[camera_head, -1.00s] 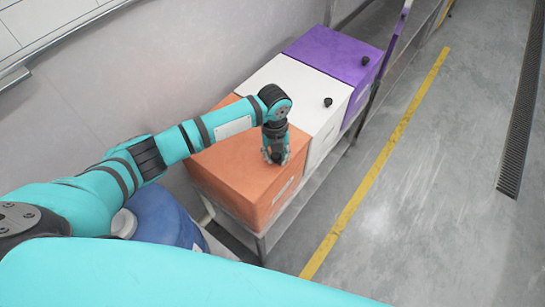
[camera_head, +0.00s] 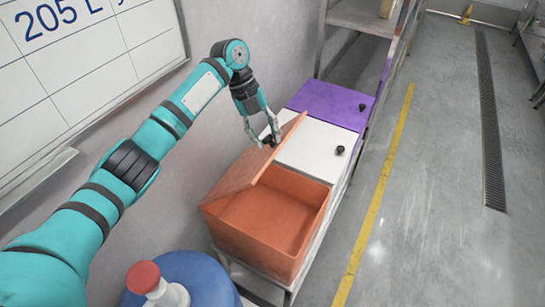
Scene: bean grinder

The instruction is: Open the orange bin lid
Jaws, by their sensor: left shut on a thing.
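The orange bin (camera_head: 262,247) stands nearest in a row of bins, and its inside shows with no contents that I can make out. Its orange lid (camera_head: 250,165) is tilted up, raised at the front edge and low along the wall side. My left gripper (camera_head: 268,139) is shut on the dark knob (camera_head: 270,141) near the lid's raised edge. The fingers partly hide the knob. My right gripper is not in view.
A white bin (camera_head: 310,150) and a purple bin (camera_head: 330,103) with closed lids and black knobs stand behind the orange one. A blue drum (camera_head: 190,275) is at the bottom. Grey floor with a yellow line (camera_head: 378,190) is clear on the right.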

